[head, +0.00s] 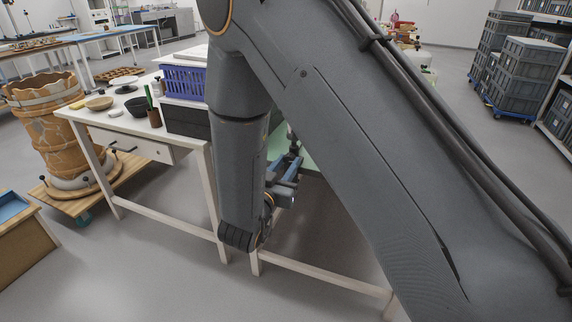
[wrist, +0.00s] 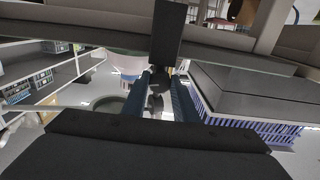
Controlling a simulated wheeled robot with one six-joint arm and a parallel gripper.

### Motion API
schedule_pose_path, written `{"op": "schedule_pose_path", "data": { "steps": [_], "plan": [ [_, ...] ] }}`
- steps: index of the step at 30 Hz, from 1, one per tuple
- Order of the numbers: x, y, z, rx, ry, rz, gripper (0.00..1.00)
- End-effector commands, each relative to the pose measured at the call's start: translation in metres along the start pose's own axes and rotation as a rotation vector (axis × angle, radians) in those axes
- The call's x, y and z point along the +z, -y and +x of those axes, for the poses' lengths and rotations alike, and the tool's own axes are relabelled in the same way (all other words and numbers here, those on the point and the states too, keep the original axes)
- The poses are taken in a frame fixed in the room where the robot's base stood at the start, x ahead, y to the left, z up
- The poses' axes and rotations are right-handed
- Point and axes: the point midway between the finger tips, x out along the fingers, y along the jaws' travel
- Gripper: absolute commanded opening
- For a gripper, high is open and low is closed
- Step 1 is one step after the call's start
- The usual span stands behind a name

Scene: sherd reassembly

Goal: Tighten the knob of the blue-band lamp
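My gripper (head: 287,172) shows in the head view as blue-grey fingers behind my arm, near the far table's right part. In the wrist view its two blue fingers (wrist: 162,90) stand apart, with a small dark rounded part (wrist: 155,84) between them. This may be a knob, but I cannot tell whether the fingers press on it. A pale rounded thing (wrist: 122,66) lies behind the left finger. I cannot make out a blue band or identify the lamp; my arm hides much of this spot in the head view.
A blue-purple crate (head: 184,80) stands on the white table (head: 95,112), and slatted blue-purple sides also show at right in the wrist view (wrist: 255,128). A cracked clay jar (head: 45,125) stands on a wooden dolly at left. Grey crates (head: 525,75) stack at right. Floor is open in front.

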Motion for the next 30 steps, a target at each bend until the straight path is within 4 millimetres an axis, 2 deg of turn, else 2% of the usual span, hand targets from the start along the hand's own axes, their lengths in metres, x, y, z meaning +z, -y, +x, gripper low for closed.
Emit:
{"op": "schedule_pose_path", "data": {
  "steps": [1, 3, 8, 18, 27, 28, 30],
  "plan": [
    [0.0, -0.0001, -0.0002, 0.0, 0.0, 0.0, 0.15],
    [0.0001, -0.0001, -0.0002, 0.0, 0.0, 0.0, 0.04],
    [0.0, 0.0, -0.0003, 0.0, 0.0, 0.035, 0.04],
    [-0.0003, 0.0008, -0.0002, 0.0, 0.0, 0.264, 0.04],
    [-0.0004, 0.0009, -0.0002, 0.0, -0.001, 0.276, 0.04],
    [-0.0004, 0.001, -0.0002, 0.0, -0.001, 0.276, 0.29],
    [-0.0004, 0.0009, -0.0002, 0.0, -0.001, 0.275, 0.41]
  ]
}}
